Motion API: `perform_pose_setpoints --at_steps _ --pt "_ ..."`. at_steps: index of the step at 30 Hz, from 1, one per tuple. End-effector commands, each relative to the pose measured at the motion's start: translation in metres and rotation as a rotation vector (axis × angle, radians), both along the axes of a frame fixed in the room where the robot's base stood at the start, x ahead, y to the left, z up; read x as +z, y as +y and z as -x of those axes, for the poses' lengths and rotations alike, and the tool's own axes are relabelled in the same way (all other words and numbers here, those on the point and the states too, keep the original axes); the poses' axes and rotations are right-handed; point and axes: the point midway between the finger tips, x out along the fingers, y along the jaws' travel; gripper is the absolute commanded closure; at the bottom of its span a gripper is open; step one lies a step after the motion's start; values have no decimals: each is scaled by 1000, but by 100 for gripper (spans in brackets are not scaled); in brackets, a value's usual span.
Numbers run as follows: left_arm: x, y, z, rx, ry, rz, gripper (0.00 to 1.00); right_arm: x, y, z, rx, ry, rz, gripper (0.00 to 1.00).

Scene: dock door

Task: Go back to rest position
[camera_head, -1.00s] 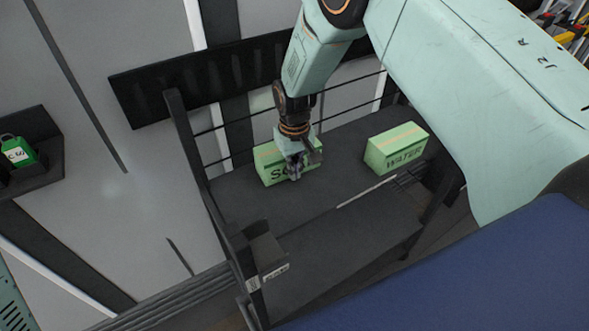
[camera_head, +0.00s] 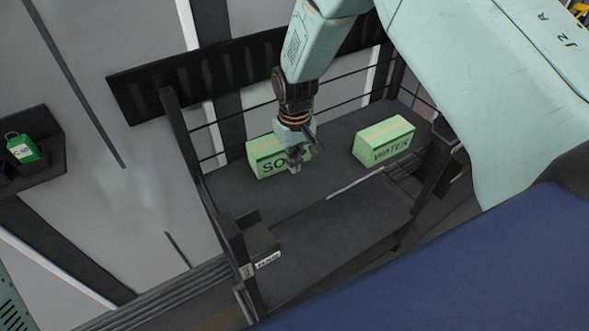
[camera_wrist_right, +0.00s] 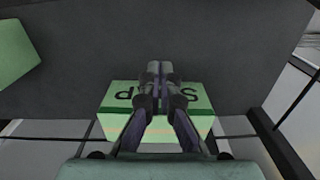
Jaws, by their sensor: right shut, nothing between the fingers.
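My right gripper (camera_head: 296,160) is shut and empty. In the head view it hangs in front of the green box marked SO (camera_head: 266,163) and hides part of its lettering. In the right wrist view the shut fingers (camera_wrist_right: 159,72) reach across this green box (camera_wrist_right: 120,98); I cannot tell whether they touch it. The right arm comes in from the upper right. My left gripper is not in view.
A green box marked WATER (camera_head: 384,143) stands to the right on the same dark shelf (camera_head: 330,152). Thin rails and posts (camera_head: 180,130) bound the shelf. A small green item (camera_head: 22,149) sits in a dark holder at the far left.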

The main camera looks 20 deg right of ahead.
Motion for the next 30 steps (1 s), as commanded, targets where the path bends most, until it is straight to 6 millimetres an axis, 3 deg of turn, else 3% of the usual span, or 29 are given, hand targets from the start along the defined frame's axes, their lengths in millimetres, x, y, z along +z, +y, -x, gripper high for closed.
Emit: perform_pose_setpoints --at_steps 3,9,18,20,23,27,30 --pt "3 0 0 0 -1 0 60 25 0 -2 0 -3 0 100" --pt "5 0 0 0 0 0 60 50 0 -2 0 0 0 100" --pt "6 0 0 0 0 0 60 54 0 1 0 4 0 100" --pt "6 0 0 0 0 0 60 46 0 7 -2 7 0 100" --pt "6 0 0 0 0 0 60 16 -1 32 -11 15 -2 100" --pt "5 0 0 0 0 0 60 -38 -3 93 -34 20 -4 100" --pt "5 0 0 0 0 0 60 -68 -4 142 -50 21 -6 100"
